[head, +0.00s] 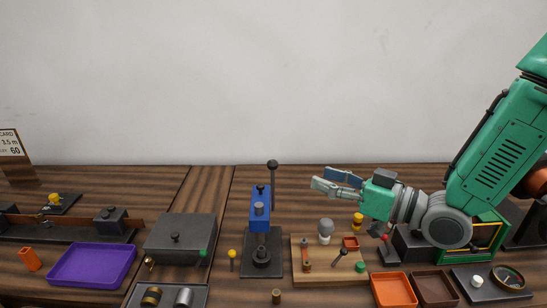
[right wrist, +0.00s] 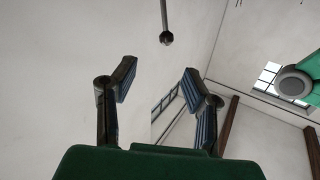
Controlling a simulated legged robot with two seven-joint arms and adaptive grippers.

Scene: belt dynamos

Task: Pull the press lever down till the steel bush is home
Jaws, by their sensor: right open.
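The blue arbor press (head: 260,212) stands upright on a dark base in the middle of the table. Its lever (head: 273,188) rises steeply behind it and ends in a dark ball knob. A rod with a dark knob (right wrist: 166,38), which looks like this lever, shows beyond my fingers in the right wrist view. I cannot make out for sure a steel bush in the press. My right gripper (head: 334,182) points left, open and empty, to the right of the lever and apart from it. Its spread fingers (right wrist: 157,90) also show in the right wrist view. My left gripper is out of view.
A wooden board (head: 320,273) with small parts lies right of the press. A dark grey box (head: 180,238) stands left of it, with a purple tray (head: 92,265) farther left. Orange (head: 393,289) and brown trays lie front right. The air around the lever knob is clear.

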